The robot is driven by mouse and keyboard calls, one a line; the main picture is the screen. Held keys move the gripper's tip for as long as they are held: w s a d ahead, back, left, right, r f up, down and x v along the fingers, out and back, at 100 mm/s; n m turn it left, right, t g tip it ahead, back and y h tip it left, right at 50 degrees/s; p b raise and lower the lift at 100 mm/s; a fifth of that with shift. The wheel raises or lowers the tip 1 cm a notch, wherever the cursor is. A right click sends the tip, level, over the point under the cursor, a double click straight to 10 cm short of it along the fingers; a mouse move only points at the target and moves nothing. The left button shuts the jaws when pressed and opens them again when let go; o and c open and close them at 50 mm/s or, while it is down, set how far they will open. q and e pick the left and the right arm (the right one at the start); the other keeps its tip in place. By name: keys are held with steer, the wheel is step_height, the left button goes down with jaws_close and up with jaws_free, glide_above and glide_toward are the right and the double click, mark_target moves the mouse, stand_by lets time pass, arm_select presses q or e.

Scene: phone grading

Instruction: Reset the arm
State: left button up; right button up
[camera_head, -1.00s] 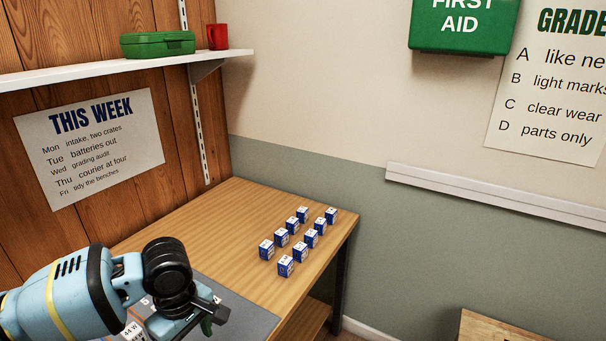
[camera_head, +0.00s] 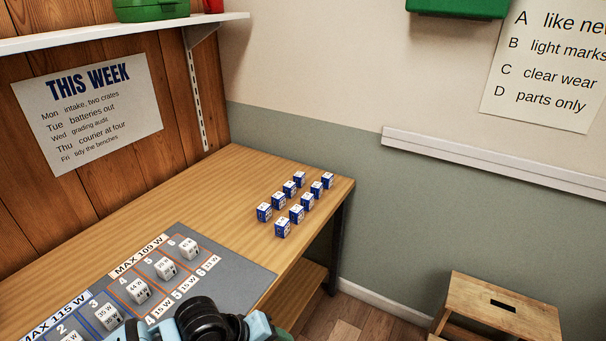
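My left arm shows only as a blue and black wrist part at the bottom edge of the head view, over the near part of the grey mat (camera_head: 238,281). Its gripper fingers are out of the frame. My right gripper is not in view. The mat has numbered slots and watt labels, and several white chargers stand in a row on it, such as one (camera_head: 166,268) near slot 5 and one (camera_head: 189,249) near slot 6.
Several small blue and white boxes (camera_head: 282,227) stand in two rows on the wooden bench (camera_head: 215,190), near its right edge. A wooden step stool (camera_head: 500,301) is on the floor at right. A shelf (camera_head: 120,34) holds a green case (camera_head: 150,9).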

arm_select(q)
steer(key=s+a+f+m+t+y, duration=0.2)
steer(key=s+a+f+m+t, duration=0.1)
steer(key=s+a+f, duration=0.4)
steer(key=s+a+f+m+t+y, duration=0.2)
steer(key=s+a+f, duration=0.5)
steer(key=s, duration=0.6)
steer(key=shift+m+t, duration=0.7)
steer(key=shift+m, duration=0.2)
steer(key=shift+d, duration=0.1)
